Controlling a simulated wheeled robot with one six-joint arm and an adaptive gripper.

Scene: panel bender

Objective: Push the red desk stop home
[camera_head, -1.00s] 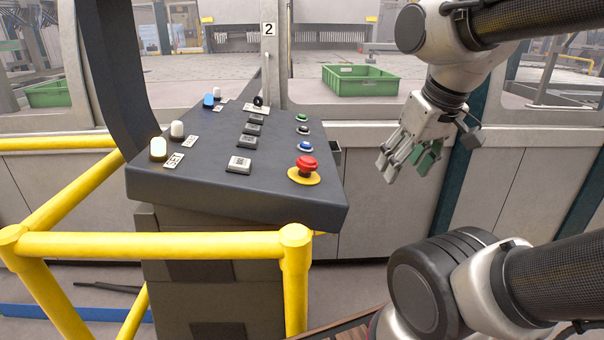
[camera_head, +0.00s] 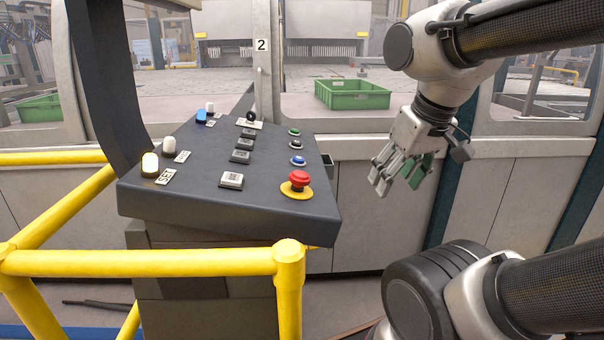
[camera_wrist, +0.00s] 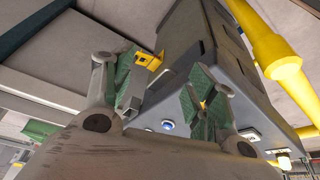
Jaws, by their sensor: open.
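The red desk stop (camera_head: 299,179) is a mushroom button on a yellow round base, at the right front corner of the dark sloped desk (camera_head: 200,202). My gripper (camera_head: 398,180) hangs in the air to the right of the desk, fingers pointing down, open and empty, apart from the stop. In the wrist view my gripper's fingers (camera_wrist: 165,95) frame part of the desk's side, with a blue button (camera_wrist: 168,125) between them. I cannot make out the red stop in the wrist view.
A yellow guard rail (camera_head: 140,262) runs in front of the desk. Green, black and blue buttons, grey square keys and a lit lamp (camera_head: 150,165) sit on the desk. A dark curved post (camera_head: 100,90) rises at its left. A green crate (camera_head: 352,95) is behind the window.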

